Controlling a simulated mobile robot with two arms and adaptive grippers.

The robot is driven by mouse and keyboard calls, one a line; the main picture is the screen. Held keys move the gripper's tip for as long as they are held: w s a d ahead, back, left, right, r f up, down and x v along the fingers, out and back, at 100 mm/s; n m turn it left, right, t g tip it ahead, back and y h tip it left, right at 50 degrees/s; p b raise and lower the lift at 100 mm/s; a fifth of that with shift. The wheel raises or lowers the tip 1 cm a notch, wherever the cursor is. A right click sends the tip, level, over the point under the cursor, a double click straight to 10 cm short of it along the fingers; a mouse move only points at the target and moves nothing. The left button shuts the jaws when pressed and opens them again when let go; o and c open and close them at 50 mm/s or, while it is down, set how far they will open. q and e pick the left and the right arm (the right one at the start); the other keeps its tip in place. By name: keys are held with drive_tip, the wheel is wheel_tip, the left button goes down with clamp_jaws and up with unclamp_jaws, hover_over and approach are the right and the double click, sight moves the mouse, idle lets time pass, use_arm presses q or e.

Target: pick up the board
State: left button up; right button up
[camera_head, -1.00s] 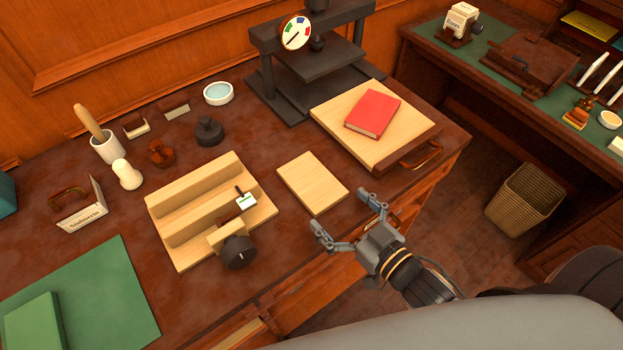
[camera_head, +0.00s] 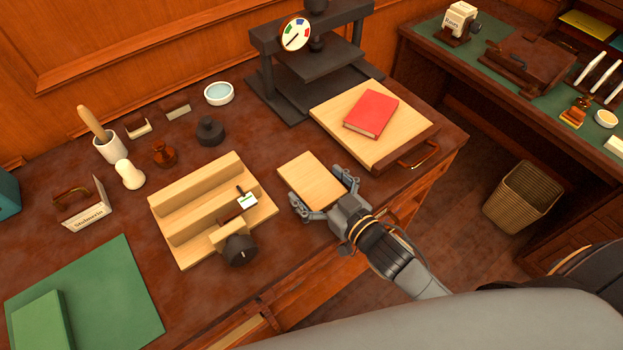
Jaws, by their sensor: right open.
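The board (camera_head: 308,179) is a small, pale, flat wooden rectangle lying on the brown desk, between the wooden jig and the larger board with the red book. My right gripper (camera_head: 322,194) is open at the board's near end. Its two fingers reach along either side of the near part of the board. Whether the fingers touch it I cannot tell. My left gripper is not in view.
A stepped wooden jig (camera_head: 205,210) with a dark knob stands left of the board. A red book (camera_head: 371,114) lies on a larger pale board (camera_head: 330,108) at right, before a black press (camera_head: 300,75). A green mat (camera_head: 115,290) lies front left. A wicker basket (camera_head: 523,197) stands on the floor.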

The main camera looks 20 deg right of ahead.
drive_tip(key=c, duration=1.1)
drive_tip(key=shift+o, duration=0.2)
